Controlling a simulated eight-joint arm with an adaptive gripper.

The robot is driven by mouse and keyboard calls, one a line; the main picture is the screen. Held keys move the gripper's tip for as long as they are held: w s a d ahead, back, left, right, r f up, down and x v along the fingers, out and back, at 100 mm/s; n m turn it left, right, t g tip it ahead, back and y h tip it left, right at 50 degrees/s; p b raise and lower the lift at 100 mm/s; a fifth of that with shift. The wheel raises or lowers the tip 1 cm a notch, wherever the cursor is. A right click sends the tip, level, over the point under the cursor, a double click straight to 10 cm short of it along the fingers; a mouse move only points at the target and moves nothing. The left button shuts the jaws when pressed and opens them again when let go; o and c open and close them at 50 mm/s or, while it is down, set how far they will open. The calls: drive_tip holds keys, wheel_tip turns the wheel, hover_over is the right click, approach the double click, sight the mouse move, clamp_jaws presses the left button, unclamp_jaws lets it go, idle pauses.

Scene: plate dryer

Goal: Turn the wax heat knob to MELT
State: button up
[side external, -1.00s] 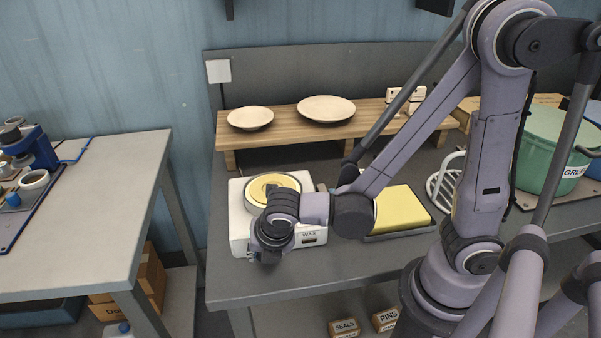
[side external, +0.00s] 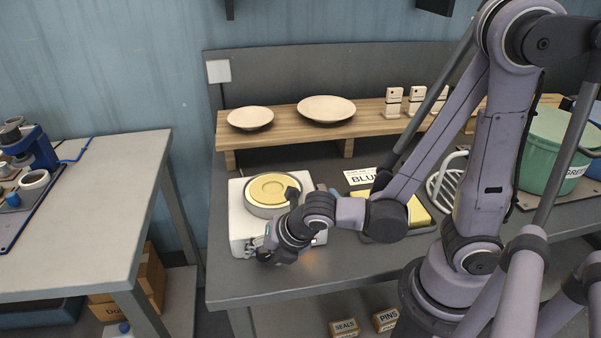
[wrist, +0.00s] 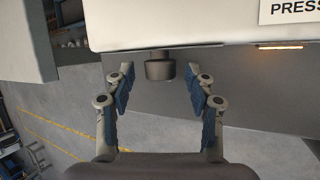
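The wax heater (side external: 238,222) is a white box with a round pot of yellow wax (side external: 272,188) on top, at the counter's front left. In the wrist view its white body (wrist: 180,22) fills the top. A dark knob (wrist: 160,68) sticks out from its front face. My gripper (wrist: 160,80) is open, with one blue-padded finger on each side of the knob and a gap at both sides. In the side view my gripper (side external: 258,246) is at the heater's front left. The knob's markings and setting cannot be read, and my wrist hides much of the heater's front.
An orange light strip (wrist: 280,46) glows on the heater, right of the knob. Yellow blocks (side external: 418,210) lie right of the heater. A wooden shelf (side external: 282,132) with two plates stands behind. A green pot (side external: 550,145) is at the right. The counter's front (side external: 235,292) is clear.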

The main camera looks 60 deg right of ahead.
drive_tip(key=v, duration=1.2)
idle(0.8)
idle(0.3)
drive_tip(key=w+a+n+g+h, duration=0.2)
drive_tip(key=w+a+g+h, duration=0.1)
drive_tip(key=w, duration=0.1)
drive_tip(key=shift+x, duration=5.4)
drive_tip(key=shift+s, duration=0.1)
clamp_jaws()
